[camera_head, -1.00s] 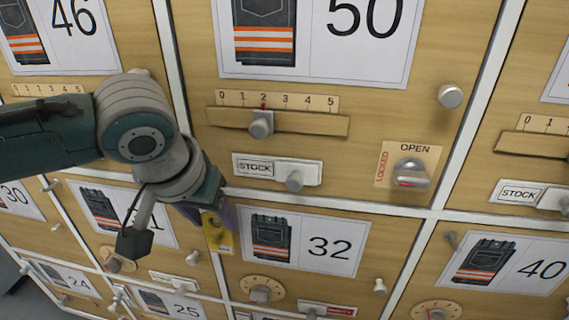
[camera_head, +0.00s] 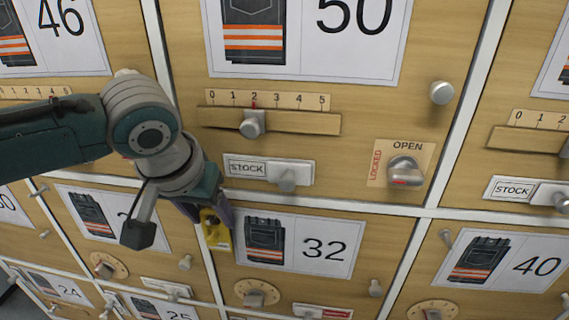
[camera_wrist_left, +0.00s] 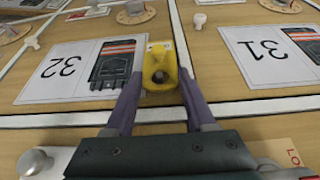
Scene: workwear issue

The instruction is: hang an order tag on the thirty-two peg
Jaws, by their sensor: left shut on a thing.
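The yellow order tag (camera_head: 216,234) is between the fingers of my left gripper (camera_head: 215,210), which is shut on it. In the left wrist view the tag (camera_wrist_left: 160,62) sits between the two purple fingertips (camera_wrist_left: 160,88), with a dark round opening near its gripper end. The tag is at the upper left of the thirty-two door (camera_head: 230,271), beside its label (camera_head: 300,243). The thirty-two peg cannot be made out; the tag and gripper cover that corner. I cannot tell whether the tag touches the door. My right gripper is not in view.
A peg (camera_head: 446,237) shows at the upper left of the forty door. Above the thirty-two door are a stock slider (camera_head: 287,178) and a lock knob (camera_head: 405,170). A dial (camera_head: 256,293) and a small knob (camera_head: 375,288) sit below the thirty-two label.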

